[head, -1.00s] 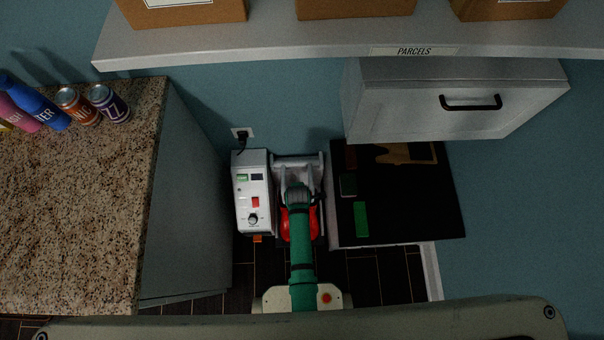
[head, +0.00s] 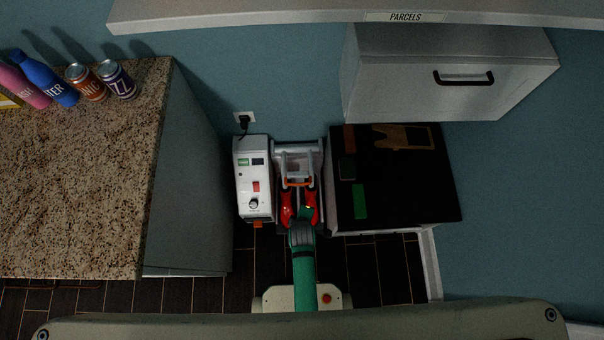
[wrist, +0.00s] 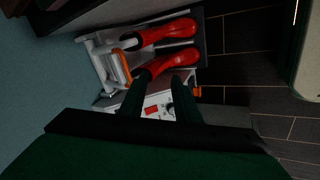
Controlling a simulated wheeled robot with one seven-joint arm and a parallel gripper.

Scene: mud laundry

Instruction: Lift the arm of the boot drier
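The boot drier has a white control box (head: 254,180) with a red switch and a dial, beside a grey tube frame (head: 297,160). An orange bar (head: 297,183) crosses the frame's near part; it also shows in the wrist view (wrist: 122,68). Two red boots (head: 286,207) lie on the drier, toes towards me; they also show in the wrist view (wrist: 168,32). My gripper (head: 305,212) is over the boots, nearer to me than the orange bar. In the wrist view its two green fingers (wrist: 161,88) are apart with nothing between them. Whether they touch a boot is unclear.
A speckled counter (head: 75,190) with bottles and cans stands left. A low black-topped unit (head: 400,185) is close on the right, under a white drawer (head: 450,75). A plug (head: 243,120) is in the wall behind.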

